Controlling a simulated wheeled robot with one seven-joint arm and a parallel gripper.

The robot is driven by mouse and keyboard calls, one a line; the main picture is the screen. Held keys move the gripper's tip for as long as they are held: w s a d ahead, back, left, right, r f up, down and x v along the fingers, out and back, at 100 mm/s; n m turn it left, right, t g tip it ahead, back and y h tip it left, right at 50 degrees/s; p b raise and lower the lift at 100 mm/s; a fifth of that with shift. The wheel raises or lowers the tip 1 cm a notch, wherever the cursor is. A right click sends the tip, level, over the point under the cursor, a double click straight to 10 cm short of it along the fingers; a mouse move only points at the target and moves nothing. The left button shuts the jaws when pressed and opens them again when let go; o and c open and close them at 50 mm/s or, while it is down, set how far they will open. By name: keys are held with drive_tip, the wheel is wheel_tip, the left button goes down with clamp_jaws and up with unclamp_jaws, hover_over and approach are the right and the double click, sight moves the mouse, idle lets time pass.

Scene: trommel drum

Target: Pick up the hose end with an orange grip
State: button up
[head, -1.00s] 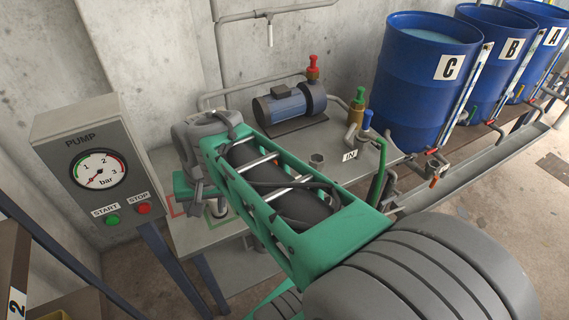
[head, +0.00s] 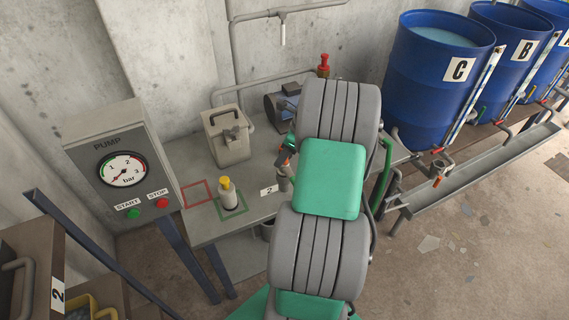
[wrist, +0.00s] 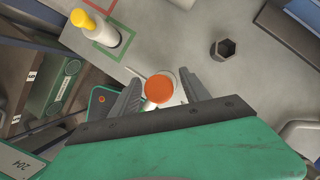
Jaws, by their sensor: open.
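In the wrist view, the round orange grip (wrist: 159,89) of the hose end, with a pale body under it, shows between the fingers of my gripper (wrist: 160,79). The fingers are apart, one on each side of it. I cannot tell whether either finger touches it. My arm hides most of the gripper there. The hose itself is not clearly seen.
A yellow-capped bottle (head: 228,193) stands in a green square, beside an empty red square (head: 197,194). A hexagonal socket (wrist: 222,49) shows in the wrist view. Blue drums (head: 437,79) stand at right.

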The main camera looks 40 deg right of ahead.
drive_tip(key=shift+x, duration=0.85)
clamp_jaws()
drive_tip(key=shift+r, duration=0.1)
